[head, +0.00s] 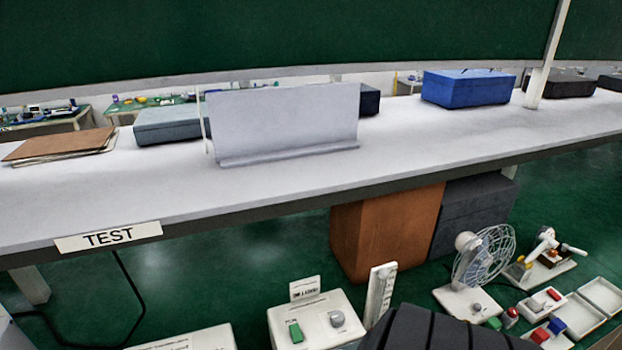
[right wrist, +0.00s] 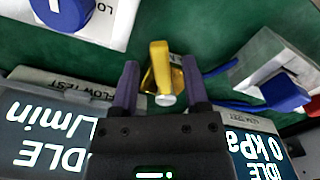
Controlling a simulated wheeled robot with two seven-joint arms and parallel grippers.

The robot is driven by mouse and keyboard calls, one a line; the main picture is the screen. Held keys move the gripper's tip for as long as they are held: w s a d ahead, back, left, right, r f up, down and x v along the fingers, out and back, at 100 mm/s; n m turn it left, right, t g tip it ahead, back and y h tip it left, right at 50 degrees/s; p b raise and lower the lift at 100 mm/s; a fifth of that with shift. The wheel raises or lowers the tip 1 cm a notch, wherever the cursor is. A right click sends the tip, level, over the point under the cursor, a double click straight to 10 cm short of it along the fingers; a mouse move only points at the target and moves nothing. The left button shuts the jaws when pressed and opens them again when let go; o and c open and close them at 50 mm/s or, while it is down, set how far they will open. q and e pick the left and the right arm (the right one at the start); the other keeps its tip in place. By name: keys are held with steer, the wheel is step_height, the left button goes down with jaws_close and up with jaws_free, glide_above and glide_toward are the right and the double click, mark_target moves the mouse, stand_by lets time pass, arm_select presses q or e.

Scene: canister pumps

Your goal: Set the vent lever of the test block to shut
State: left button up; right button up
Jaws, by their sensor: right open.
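The vent lever (right wrist: 161,68) is yellow, with a pale round end facing the camera, and shows in the middle of the right wrist view. My right gripper (right wrist: 160,82) is open, with one purple finger on each side of the lever. Small gaps seem to show between fingers and lever; contact cannot be told. The test block around the lever is mostly hidden by the gripper, and the lever's marked positions cannot be read. In the head view I cannot pick out the lever or either gripper.
Dark displays reading L/min (right wrist: 45,130) and kPa (right wrist: 250,152) flank the gripper. Blue knobs sit at upper left (right wrist: 62,12) and right (right wrist: 285,92). In the head view, a bench (head: 440,150) carries a TEST sign (head: 108,237); a caged fan (head: 485,258) stands lower right.

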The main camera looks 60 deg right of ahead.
steer(key=shift+r, duration=0.1)
step_height(320, 180, up, 10)
steer(key=p, duration=0.7)
